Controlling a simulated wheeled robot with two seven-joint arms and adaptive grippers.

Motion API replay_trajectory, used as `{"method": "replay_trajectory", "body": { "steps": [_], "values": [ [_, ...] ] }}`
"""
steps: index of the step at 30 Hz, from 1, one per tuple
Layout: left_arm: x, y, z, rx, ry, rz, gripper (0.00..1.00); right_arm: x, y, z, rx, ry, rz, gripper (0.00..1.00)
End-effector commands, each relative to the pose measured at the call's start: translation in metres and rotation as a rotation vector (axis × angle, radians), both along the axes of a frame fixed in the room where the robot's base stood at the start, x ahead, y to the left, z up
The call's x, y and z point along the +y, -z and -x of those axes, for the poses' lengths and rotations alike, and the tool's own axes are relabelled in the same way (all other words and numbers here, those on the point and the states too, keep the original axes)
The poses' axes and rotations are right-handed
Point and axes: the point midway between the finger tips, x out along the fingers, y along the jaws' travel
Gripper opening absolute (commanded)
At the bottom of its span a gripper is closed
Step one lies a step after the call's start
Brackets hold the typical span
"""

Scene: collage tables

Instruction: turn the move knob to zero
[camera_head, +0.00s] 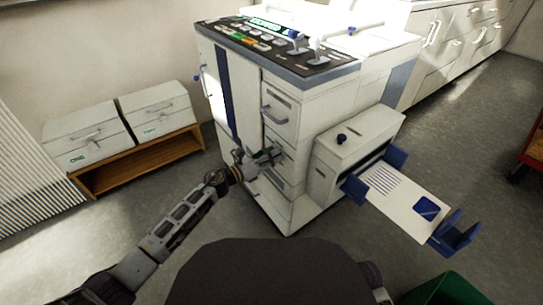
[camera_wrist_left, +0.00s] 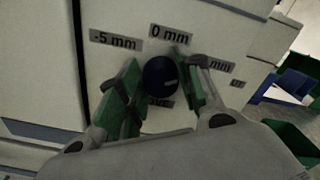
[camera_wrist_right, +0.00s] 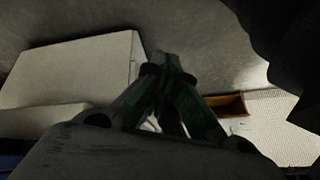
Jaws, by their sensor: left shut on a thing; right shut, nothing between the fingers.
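The move knob (camera_wrist_left: 161,76) is a round dark blue knob on the pale front panel of the machine, seen between my left fingers in the left wrist view. A short light mark on its face points to the right. Around it are the labels "-5 mm" (camera_wrist_left: 115,41) at upper left, "0 mm" (camera_wrist_left: 169,32) above and a partly covered "mm" label (camera_wrist_left: 220,66) at right. Another label below is mostly hidden. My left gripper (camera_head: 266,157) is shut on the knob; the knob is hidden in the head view. My right gripper (camera_wrist_right: 172,68) is shut and empty.
The white machine (camera_head: 285,200) has a control panel (camera_head: 262,45) on top. An output tray with a printed sheet (camera_head: 400,200) juts out at right. A green bin (camera_head: 447,291) stands at lower right. Two boxes sit on a wooden shelf (camera_head: 140,160) at left.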

Motion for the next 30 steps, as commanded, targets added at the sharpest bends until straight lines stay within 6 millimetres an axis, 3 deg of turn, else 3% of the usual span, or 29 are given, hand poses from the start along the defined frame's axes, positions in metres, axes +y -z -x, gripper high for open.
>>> {"method": "replay_trajectory", "body": {
  "steps": [12, 21, 30],
  "values": [
    [0.001, -0.001, 0.0, 0.068, -0.002, 0.048, 0.12, -0.004, -0.011, 0.003, 0.023, -0.008, 0.024, 0.0],
    [0.001, -0.002, -0.001, 0.229, -0.003, 0.165, 0.12, -0.013, -0.054, 0.003, 0.062, -0.025, 0.076, 0.0],
    [0.001, 0.0, -0.002, 0.38, -0.002, 0.275, 0.12, -0.023, -0.083, 0.01, 0.111, -0.029, 0.125, 0.0]
  ]
}}
